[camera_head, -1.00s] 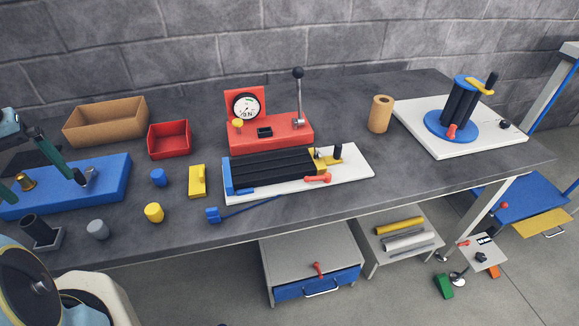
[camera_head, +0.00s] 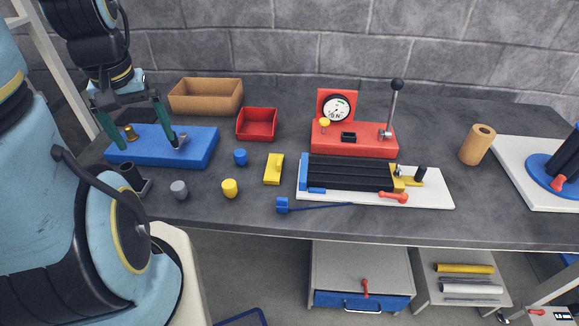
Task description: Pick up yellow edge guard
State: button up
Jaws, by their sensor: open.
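A yellow block with a raised ridge (camera_head: 273,170), which looks like the yellow edge guard, lies on the grey bench just left of the white feed plate. Nothing covers it. My gripper (camera_head: 146,146) is open, its two dark green fingers spread wide above the blue block (camera_head: 205,148) at the left. It is well to the left of the yellow piece and apart from it. Whether the fingers touch the blue block I cannot tell. A grey metal part (camera_head: 181,139) on the blue block shows by the right finger.
Near the yellow piece are a blue cap (camera_head: 240,157), a yellow cap (camera_head: 229,188) and a blue-ended rod (camera_head: 310,207). A red bin (camera_head: 257,137) and a cardboard tray (camera_head: 220,112) stand behind. A red gauge press (camera_head: 350,152) with a tall lever stands back right.

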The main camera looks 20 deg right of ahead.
aim_at(273, 176)
jog(key=u, duration=0.7)
jog(key=k+l+u, duration=0.25)
jog(key=k+u, duration=0.2)
jog(key=k+l+u, duration=0.1)
jog(key=k+u, duration=0.3)
jog(key=k, duration=0.4)
